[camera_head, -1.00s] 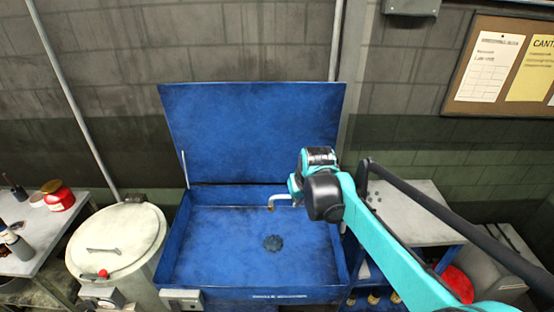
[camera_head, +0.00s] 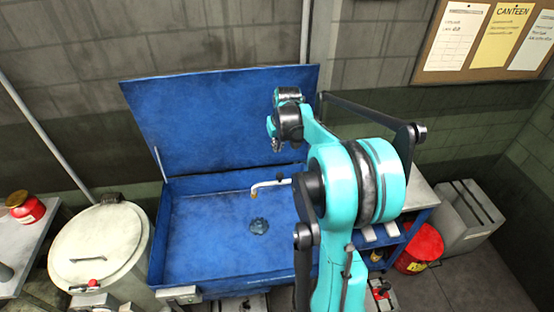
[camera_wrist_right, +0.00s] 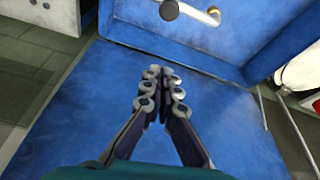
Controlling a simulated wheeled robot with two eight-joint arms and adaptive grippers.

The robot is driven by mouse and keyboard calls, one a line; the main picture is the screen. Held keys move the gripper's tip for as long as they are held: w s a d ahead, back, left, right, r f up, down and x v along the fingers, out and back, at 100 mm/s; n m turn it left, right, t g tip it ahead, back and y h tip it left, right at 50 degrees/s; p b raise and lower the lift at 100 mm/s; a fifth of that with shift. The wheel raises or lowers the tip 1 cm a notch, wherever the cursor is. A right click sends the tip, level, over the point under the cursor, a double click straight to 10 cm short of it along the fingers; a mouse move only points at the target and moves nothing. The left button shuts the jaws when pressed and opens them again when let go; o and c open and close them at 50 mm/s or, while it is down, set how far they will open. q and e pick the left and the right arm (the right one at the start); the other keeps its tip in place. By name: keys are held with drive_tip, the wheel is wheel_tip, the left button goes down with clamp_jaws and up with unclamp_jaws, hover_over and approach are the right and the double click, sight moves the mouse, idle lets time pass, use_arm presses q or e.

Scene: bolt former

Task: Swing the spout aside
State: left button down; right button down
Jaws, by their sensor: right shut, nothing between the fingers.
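The spout (camera_head: 270,184) is a pale bent pipe with a brass-coloured tip. It reaches in from the right side of the blue basin (camera_head: 185,230), its tip over the basin near the drain (camera_head: 259,226). It also shows at the top of the right wrist view (camera_wrist_right: 200,14). My right gripper (camera_head: 277,146) is above the spout, in front of the raised blue lid (camera_head: 215,120), and apart from the spout. In the wrist view its fingers (camera_wrist_right: 161,84) are together and empty. My arm hides the basin's right side and the spout's base. My left gripper is out of view.
A round pale drum (camera_head: 98,245) stands left of the basin. A table with a red can (camera_head: 25,208) is farther left. A shelf unit (camera_head: 420,196), a red bucket (camera_head: 420,248) and a grey crate (camera_head: 468,218) are at right. Open floor shows at lower right.

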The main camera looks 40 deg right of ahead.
drive_tip(key=b+x, duration=0.1)
drive_tip(key=x, duration=0.9)
drive_tip(key=s, duration=0.2)
drive_tip(key=s+a, duration=0.1)
drive_tip(key=shift+s+a+f, duration=0.1)
drive_tip(key=shift+s+a, duration=0.1)
drive_tip(key=shift+s, duration=0.2)
drive_tip(key=shift+s, duration=0.1)
